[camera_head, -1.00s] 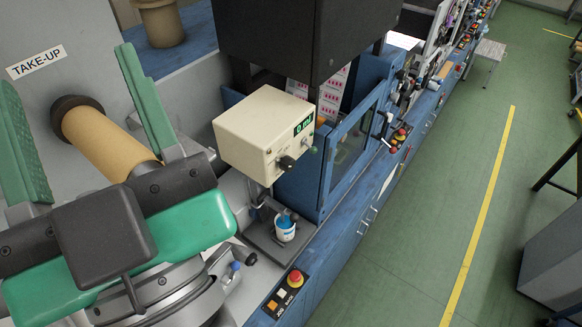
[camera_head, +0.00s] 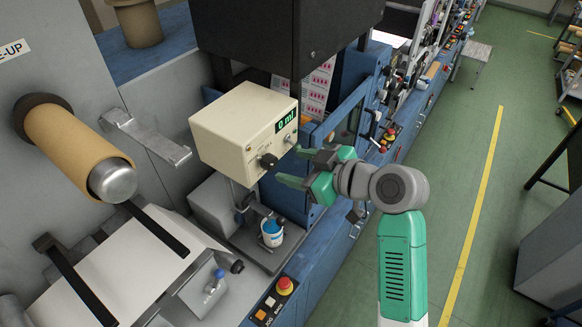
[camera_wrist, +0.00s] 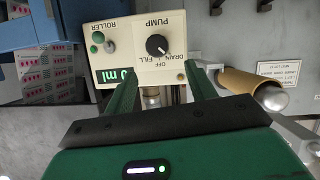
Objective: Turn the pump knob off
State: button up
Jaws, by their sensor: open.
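The pump knob (camera_head: 268,160) is a black round dial on the front of a cream control box (camera_head: 232,125). The upside-down wrist view shows the knob (camera_wrist: 156,45) with PUMP, OFF, DRAIN and FILL lettering around it. A pale pointer mark shows on it, but I cannot tell surely which label it points at. The green display (camera_head: 286,121) reads 0 ml. My gripper (camera_head: 294,167) is open and empty, in front of the box and right of the knob. In the wrist view its green fingers (camera_wrist: 163,88) are spread below the knob, not around it.
A small roller switch (camera_wrist: 109,46) sits beside the pump knob on the panel. Below the box stands a white and blue cup (camera_head: 272,232). A red emergency button (camera_head: 285,286) is at the lower edge. A brown roll (camera_head: 75,140) is at left.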

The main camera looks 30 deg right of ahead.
aim_at(274, 163)
jog(key=p+x, duration=0.1)
jog(key=x, duration=0.5)
jog(key=shift+d+f+p, duration=0.15)
jog(key=shift+f+p, duration=0.25)
jog(key=shift+f, duration=0.05)
jog(key=shift+w+a+f, duration=0.2)
jog(key=shift+w+f, duration=0.15)
jog(key=shift+w, duration=0.2)
jog(key=c, duration=1)
jog(key=shift+o, duration=0.2)
